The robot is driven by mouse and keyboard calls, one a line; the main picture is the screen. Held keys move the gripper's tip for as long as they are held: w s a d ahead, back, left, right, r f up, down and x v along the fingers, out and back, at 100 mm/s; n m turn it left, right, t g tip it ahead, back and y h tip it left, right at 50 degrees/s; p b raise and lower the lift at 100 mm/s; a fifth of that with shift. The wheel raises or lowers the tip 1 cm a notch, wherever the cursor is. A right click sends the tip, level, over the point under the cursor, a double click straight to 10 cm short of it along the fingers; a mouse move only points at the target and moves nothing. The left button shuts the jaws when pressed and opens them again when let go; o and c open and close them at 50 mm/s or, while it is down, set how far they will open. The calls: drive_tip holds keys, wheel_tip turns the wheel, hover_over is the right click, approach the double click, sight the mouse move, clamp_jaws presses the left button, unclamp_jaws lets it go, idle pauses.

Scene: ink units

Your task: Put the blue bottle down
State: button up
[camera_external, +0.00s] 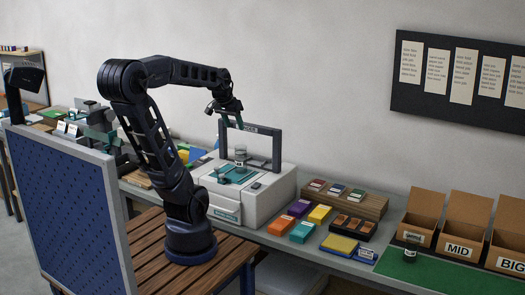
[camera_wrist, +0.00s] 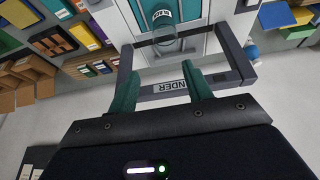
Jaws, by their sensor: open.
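My gripper (camera_external: 239,121) hangs above the white machine. Its two green fingers are apart with nothing between them in the wrist view (camera_wrist: 160,76).
The white machine (camera_external: 255,205) has a dark upright frame (camera_external: 279,150) around the plate's rear. Coloured packs (camera_external: 303,232) lie between.

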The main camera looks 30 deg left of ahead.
drive_tip(key=s+d+f, duration=0.2)
drive_tip(key=s, duration=0.6)
drive_tip(key=shift+s+d, duration=0.2)
drive_tip(key=shift+s, duration=0.15)
idle(0.8)
